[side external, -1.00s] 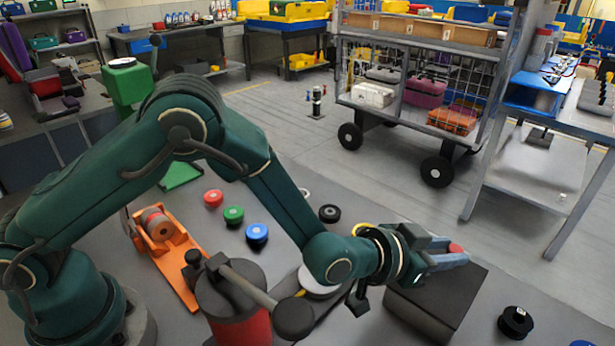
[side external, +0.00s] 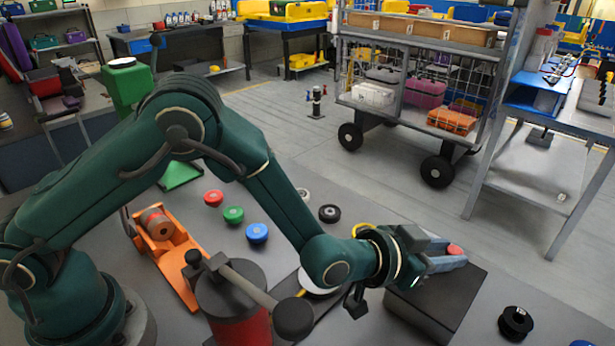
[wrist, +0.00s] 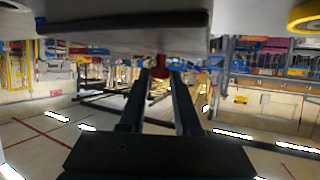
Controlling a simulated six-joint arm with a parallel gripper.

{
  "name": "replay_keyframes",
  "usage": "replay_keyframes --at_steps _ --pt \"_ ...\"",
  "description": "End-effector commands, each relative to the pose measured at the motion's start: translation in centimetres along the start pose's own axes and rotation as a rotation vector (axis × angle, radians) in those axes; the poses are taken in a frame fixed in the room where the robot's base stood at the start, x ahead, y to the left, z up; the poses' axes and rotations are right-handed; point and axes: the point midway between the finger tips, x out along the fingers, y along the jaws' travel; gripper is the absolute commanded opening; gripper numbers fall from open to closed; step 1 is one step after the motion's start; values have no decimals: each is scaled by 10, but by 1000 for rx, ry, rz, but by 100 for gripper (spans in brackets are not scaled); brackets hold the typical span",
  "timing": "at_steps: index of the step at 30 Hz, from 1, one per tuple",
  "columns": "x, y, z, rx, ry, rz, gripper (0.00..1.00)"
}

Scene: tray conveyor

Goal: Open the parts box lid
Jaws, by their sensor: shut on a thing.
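The parts box (side external: 440,306) is a dark grey box at the lower right of the side external view, and its lid looks down. A red knob (side external: 455,249) shows at its top, between my gripper's fingertips; it also shows in the wrist view (wrist: 159,66). My gripper (side external: 453,258) lies nearly level over the box top, shut on the red knob. In the wrist view the two dark fingers of my gripper (wrist: 160,75) close in on the knob. My gripper hides part of the lid.
Red (side external: 213,198), green (side external: 233,214) and blue (side external: 257,233) discs lie on the grey table left of my forearm. A black spool (side external: 515,322) lies right of the box. A red drum (side external: 238,320) with a dark top and handle stands at front centre.

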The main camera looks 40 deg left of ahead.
Motion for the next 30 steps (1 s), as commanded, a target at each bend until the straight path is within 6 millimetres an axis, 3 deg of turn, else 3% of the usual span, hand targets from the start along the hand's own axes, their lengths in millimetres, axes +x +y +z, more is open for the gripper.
replay_keyframes --at_steps 9,18,19,21,30 --pt "-28 14 11 1 1 5 0" --pt "-29 14 11 2 3 3 0" --pt "-29 14 11 3 3 3 35" --pt "-29 14 11 3 3 3 61" --pt "-29 13 11 1 1 1 61"
